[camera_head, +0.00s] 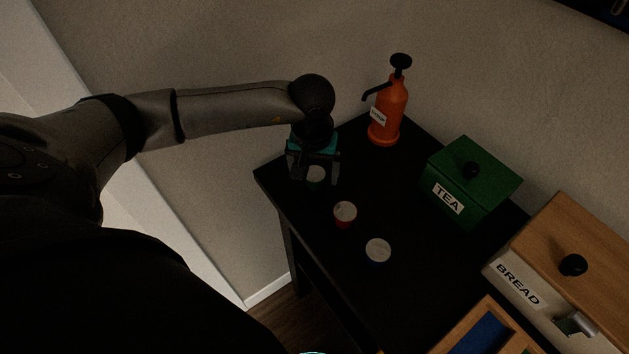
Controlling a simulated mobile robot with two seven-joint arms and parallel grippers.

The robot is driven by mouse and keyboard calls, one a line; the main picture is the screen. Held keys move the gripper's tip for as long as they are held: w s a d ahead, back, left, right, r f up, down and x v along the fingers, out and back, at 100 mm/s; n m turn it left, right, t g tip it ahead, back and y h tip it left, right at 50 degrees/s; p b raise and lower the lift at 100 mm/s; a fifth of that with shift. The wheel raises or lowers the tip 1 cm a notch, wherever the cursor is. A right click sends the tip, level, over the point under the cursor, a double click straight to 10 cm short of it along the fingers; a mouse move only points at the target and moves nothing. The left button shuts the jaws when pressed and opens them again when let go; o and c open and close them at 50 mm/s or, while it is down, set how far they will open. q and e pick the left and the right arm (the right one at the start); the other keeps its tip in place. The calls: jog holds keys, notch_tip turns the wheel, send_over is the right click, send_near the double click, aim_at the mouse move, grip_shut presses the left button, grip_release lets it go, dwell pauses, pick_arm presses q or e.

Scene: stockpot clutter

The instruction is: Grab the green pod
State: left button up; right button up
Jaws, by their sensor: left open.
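The green pod (316,178) stands near the back left corner of the black table (334,260), its pale top showing. My left gripper (314,177) is directly over it, pointing down, with its fingers open on either side of the pod. Whether the fingers touch the pod cannot be told. A red pod (345,215) and a blue pod (378,251) stand in a row with it, towards the lower right.
An orange pump bottle (388,113) stands behind, near the wall. A green TEA box (470,181) and a wooden BREAD box (562,265) stand to the right. A wooden tray with a blue inside (488,334) is at the bottom right. The table's left edge is close to the pods.

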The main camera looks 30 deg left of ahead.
pick_arm(q)
jog(key=shift+w+f, duration=0.1)
jog(key=shift+f, duration=0.45)
jog(key=shift+r, duration=0.1)
jog(key=c, duration=1.4)
